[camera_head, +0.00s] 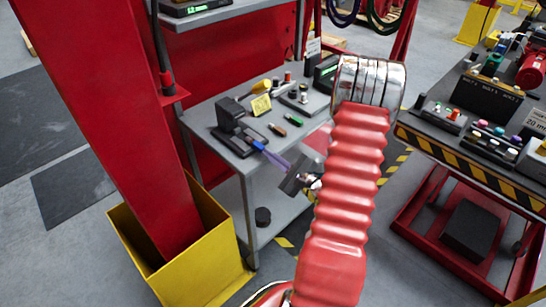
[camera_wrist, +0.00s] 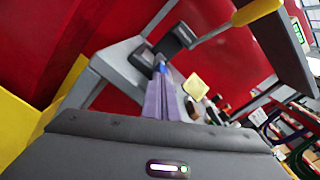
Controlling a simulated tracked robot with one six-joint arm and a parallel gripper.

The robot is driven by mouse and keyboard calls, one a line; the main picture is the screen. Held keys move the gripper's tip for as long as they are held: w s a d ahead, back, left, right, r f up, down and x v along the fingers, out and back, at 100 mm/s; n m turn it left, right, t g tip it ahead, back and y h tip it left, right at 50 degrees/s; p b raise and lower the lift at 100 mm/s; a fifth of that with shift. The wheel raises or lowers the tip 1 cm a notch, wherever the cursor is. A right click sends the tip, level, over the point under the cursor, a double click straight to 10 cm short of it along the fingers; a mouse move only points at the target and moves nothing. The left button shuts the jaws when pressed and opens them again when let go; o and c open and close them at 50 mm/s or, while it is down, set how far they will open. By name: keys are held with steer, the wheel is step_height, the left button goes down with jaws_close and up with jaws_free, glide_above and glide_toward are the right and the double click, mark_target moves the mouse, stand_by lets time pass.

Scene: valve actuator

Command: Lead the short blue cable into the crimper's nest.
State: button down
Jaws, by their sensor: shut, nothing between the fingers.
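The crimper (camera_head: 231,118) is a dark block-shaped tool on the near left part of the grey bench. In the wrist view the crimper (camera_wrist: 172,43) is straight ahead of the fingers. My gripper (camera_head: 267,151) reaches in from the right with its long purple fingers shut and empty. In the wrist view my gripper (camera_wrist: 161,78) points at the crimper's base. A short bit of blue cable (camera_head: 257,144) shows between the fingertips' end and the crimper. It also shows in the wrist view (camera_wrist: 161,67). Whether its end sits inside the nest is too small to tell.
The grey bench (camera_head: 205,117) also holds a yellow tag (camera_head: 261,105), a yellow-handled tool (camera_head: 262,86) and several small connectors. A red post (camera_head: 130,110) in a yellow base stands at left. Another cart (camera_head: 470,160) stands at right.

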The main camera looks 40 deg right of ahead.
mark_target(264, 157)
steer(key=shift+w, duration=1.85)
stand_by(1.1)
steer(key=shift+s, duration=0.15)
steer(key=shift+s, duration=1.35)
steer(key=s, duration=1.3)
steer(key=shift+s+d, duration=0.2)
steer(key=shift+s, duration=0.2)
steer(key=shift+w+a, duration=0.1)
